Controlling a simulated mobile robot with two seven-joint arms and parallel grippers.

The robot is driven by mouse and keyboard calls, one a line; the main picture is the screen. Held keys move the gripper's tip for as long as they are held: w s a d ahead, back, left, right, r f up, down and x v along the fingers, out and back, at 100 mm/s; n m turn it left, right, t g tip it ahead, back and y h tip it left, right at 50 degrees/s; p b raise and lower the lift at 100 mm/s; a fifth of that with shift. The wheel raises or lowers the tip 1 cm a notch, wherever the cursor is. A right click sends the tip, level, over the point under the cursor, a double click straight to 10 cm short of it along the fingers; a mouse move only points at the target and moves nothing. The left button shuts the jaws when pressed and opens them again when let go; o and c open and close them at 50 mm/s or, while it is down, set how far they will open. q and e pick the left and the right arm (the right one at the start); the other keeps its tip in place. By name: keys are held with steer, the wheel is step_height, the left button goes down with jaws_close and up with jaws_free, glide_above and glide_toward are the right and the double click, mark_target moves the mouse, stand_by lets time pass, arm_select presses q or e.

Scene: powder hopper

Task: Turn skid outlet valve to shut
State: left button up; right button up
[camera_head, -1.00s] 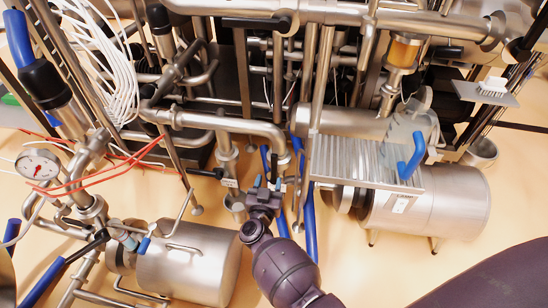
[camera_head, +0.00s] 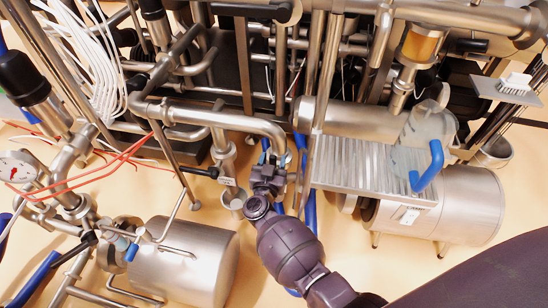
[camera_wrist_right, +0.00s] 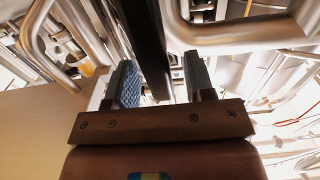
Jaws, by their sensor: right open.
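A pipe valve with a black lever (camera_head: 205,172) and a small white tag (camera_head: 227,181) is left of centre in the head view. The tag cannot be read, so I cannot tell if this is the skid outlet valve. The lever points left from the upright pipe. My right gripper (camera_head: 268,164) is just right of this pipe, pointing away from me. In the right wrist view my right gripper (camera_wrist_right: 160,88) is open, with two blue-padded fingers. A black bar (camera_wrist_right: 147,40) shows between or beyond the fingers. Contact cannot be told. My left gripper is out of view.
A bent steel pipe (camera_head: 215,118) runs just above my right gripper. A steel cylinder (camera_head: 185,262) is at lower left, and a ribbed cover (camera_head: 360,168) and larger cylinder (camera_head: 460,205) are at right. Red cables (camera_head: 130,152) hang at left. Blue hoses (camera_head: 311,207) run beside my forearm.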

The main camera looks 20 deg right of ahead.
jaws_close()
stand_by(0.3)
steer(key=shift+d, duration=0.1)
